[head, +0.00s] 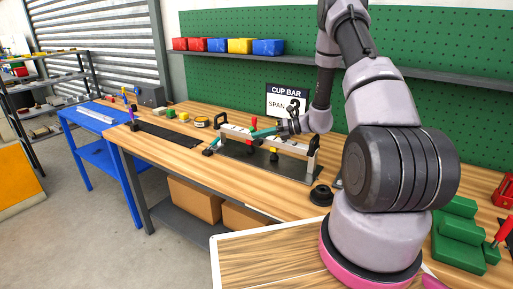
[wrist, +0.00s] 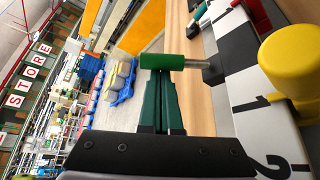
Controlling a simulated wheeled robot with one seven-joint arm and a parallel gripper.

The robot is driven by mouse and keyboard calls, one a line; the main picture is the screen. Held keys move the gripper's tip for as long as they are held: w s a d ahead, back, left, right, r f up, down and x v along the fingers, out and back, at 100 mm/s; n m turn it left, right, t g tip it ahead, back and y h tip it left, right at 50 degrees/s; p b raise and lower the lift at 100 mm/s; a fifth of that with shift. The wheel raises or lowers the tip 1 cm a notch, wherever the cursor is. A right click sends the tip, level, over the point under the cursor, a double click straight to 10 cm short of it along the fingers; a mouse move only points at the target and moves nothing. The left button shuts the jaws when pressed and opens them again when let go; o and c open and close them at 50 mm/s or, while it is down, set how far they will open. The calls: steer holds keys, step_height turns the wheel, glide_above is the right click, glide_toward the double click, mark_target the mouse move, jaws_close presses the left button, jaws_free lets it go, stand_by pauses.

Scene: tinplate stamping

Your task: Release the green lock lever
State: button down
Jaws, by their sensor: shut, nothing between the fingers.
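The green lock lever (wrist: 165,61) is a green cylindrical grip on a short metal rod in the wrist view. The rod runs right to a black block (wrist: 212,73) at the end of the white numbered bar (wrist: 255,100). My gripper (wrist: 158,74) is shut and empty, its dark green fingertips right at the lever's grip; I cannot tell if they touch it. In the head view my gripper (head: 253,135) reaches left over the white bar (head: 285,144). The lever is small and hard to make out there.
A yellow knob (wrist: 290,65) stands on the bar near my gripper; it also shows in the head view (head: 273,150). A red knob (head: 251,143) is close by. A black round part (head: 321,195) sits at the bench's front. Bare wood (head: 185,165) lies left.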

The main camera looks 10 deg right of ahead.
steer(key=shift+w+d+r+m+y, duration=0.25)
steer(key=shift+w+d+r, duration=0.1)
steer(key=shift+w+d, duration=0.15)
steer(key=shift+w+d+r+m+y, duration=0.25)
steer(key=shift+w+d+r, duration=0.05)
steer(key=shift+w+d, duration=0.2)
stand_by(0.4)
steer(key=v, duration=1.1)
steer(key=shift+w+r, duration=0.1)
steer(key=shift+r, duration=0.05)
steer(key=shift+a+r, duration=0.1)
